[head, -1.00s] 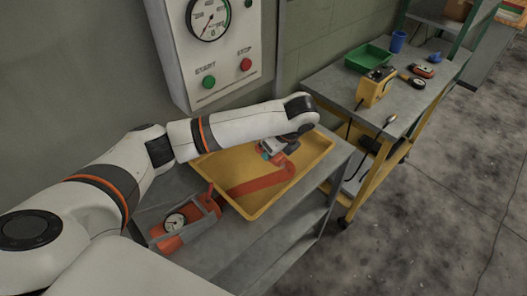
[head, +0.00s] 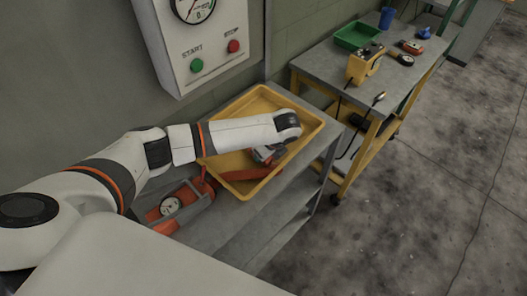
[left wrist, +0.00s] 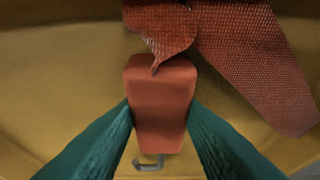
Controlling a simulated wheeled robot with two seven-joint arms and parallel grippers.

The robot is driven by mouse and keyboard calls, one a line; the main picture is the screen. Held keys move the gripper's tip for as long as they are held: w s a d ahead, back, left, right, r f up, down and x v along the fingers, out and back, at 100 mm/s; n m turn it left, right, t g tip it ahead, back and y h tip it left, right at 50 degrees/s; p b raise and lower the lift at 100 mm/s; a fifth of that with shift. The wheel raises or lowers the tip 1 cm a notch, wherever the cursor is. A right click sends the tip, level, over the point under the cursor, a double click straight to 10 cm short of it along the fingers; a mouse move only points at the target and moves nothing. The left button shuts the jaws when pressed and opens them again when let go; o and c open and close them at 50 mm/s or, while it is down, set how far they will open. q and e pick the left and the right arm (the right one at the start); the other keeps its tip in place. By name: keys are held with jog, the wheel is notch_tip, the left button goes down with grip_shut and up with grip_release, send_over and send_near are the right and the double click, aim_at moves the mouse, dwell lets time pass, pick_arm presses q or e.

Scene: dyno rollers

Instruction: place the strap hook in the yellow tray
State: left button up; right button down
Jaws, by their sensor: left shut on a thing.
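The strap hook shows in the left wrist view as an orange-red block (left wrist: 162,105) with a small grey metal hook below it and a red woven strap (left wrist: 255,60) above it. The teal fingers of my left gripper (left wrist: 160,122) are shut on the block from both sides. In the head view the yellow tray (head: 262,97) lies on the grey shelf unit, and my left gripper (head: 267,154) is inside its outline. The red strap (head: 247,173) hangs across the tray's near part. My arm hides much of the tray, and the hook's height above the floor is unclear.
A red device with a gauge (head: 172,206) lies left of the tray. A wall panel (head: 210,45) with buttons stands behind. To the right, a yellow-framed cart (head: 330,72) carries a green tray (head: 358,35), a yellow tool (head: 364,65) and small items.

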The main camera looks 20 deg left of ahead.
pick_arm(q)
jog(key=o, duration=1.1)
jog(key=shift+f, duration=0.1)
jog(key=b+v, duration=0.1)
jog(key=v, duration=1.1)
